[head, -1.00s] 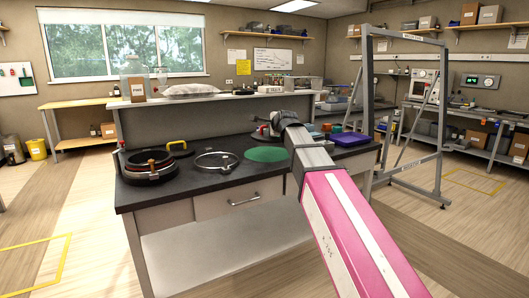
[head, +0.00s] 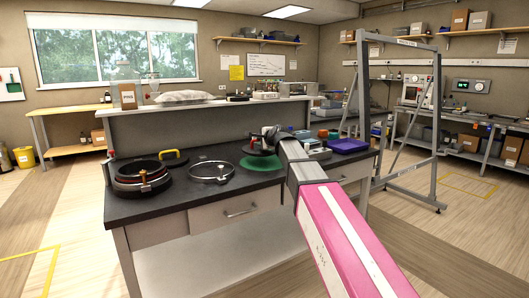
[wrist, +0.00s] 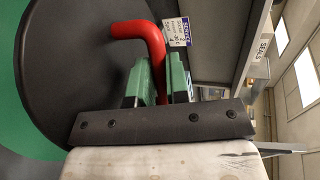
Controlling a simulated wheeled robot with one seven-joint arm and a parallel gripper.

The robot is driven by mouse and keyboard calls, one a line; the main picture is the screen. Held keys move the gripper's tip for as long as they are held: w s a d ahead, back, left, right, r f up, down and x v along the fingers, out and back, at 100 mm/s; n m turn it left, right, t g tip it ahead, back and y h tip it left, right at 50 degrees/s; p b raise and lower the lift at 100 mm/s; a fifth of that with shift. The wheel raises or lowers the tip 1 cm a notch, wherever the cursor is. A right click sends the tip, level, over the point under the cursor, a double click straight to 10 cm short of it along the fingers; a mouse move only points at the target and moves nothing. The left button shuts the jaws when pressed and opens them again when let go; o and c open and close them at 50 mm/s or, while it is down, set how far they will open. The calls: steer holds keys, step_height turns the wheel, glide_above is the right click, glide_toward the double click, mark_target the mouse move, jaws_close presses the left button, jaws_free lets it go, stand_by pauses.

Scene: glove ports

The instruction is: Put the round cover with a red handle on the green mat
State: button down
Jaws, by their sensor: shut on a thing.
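The round cover is a black disc (wrist: 75,60) with a bent red handle (wrist: 140,29). My gripper (wrist: 158,78) has its green fingers shut on the handle in the wrist view. In the head view the cover (head: 256,151) hangs or rests over the back part of the green mat (head: 262,164), below my gripper (head: 266,140). The front part of the mat shows bare. Green also shows past the cover's edge in the wrist view. I cannot tell whether the cover touches the mat.
Left of the mat on the dark bench (head: 190,205) lie a silver ring (head: 211,179) and a black round port (head: 140,181). A yellow handle (head: 174,157) stands behind them. To the right are small containers and a purple tray (head: 349,146). A raised shelf (head: 200,104) runs behind.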

steer(key=shift+w+d+f, duration=0.4)
steer(key=shift+d+f, duration=0.2)
steer(key=shift+d, duration=0.05)
steer(key=shift+f, duration=1.85)
steer(key=c, duration=1.1)
jaws_free()
steer(key=shift+f, duration=0.15)
steer(key=shift+s+d+r, duration=0.1)
steer(key=shift+r, duration=0.1)
steer(key=v, duration=1.1)
steer(key=shift+s+d+r, duration=0.1)
steer(key=shift+s+d, duration=0.05)
steer(key=shift+s, duration=0.2)
